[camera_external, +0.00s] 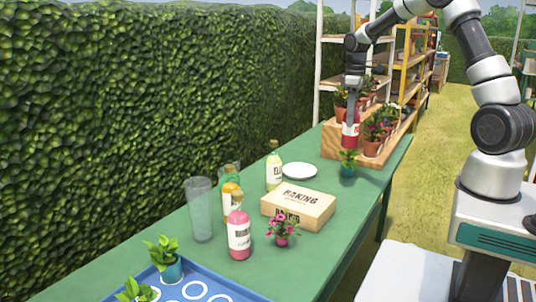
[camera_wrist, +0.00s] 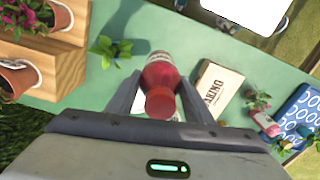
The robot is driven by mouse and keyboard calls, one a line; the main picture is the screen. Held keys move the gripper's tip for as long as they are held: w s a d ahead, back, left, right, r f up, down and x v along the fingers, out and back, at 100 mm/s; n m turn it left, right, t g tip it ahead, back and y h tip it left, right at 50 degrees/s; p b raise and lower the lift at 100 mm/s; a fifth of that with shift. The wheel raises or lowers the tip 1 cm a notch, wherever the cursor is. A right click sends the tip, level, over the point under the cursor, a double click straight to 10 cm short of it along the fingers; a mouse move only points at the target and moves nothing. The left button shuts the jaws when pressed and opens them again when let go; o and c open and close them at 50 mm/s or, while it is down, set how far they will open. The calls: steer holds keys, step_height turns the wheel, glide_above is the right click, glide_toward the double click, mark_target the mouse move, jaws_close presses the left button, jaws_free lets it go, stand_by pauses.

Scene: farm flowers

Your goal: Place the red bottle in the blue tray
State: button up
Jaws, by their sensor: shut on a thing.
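My gripper (camera_external: 351,118) is shut on the red bottle (camera_external: 350,136), which has a white label. The blue tray (camera_external: 208,272) lies at the near end of the table, cut off by the picture's bottom edge. It has white ring marks and holds potted plants. The tray (camera_wrist: 301,117) also shows at the right of the wrist view.
A wooden stepped stand (camera_external: 333,141) with potted flowers is close to my gripper. A wooden box (camera_external: 305,213), a white plate (camera_external: 299,170), a pink bottle (camera_external: 238,236), a tall glass (camera_external: 200,210), other bottles and a pink-flowered plant (camera_external: 282,232) stand between my gripper and the tray.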

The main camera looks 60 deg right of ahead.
steer(key=r, duration=0.2)
steer(key=w+a+r, duration=0.1)
steer(key=r, duration=0.1)
steer(key=w+a+n, duration=0.3)
steer(key=w+a, duration=0.2)
steer(key=a, duration=0.5)
steer(key=w+a+n, duration=0.2)
steer(key=w+a, duration=0.2)
steer(key=a, duration=0.6)
steer(key=w+a+n, duration=0.3)
steer(key=w+a, duration=0.2)
steer(key=a, duration=0.5)
steer(key=s+a+n, duration=0.3)
steer(key=s+a, duration=0.1)
steer(key=a, duration=1)
steer(key=s+a+n, duration=0.3)
steer(key=s+a, duration=0.1)
steer(key=a, duration=0.9)
steer(key=s+a+n, duration=0.4)
steer(key=a, duration=1)
step_height(320, 180, down, 21)
steer(key=shift+w, duration=0.25)
steer(key=shift+a, duration=0.1)
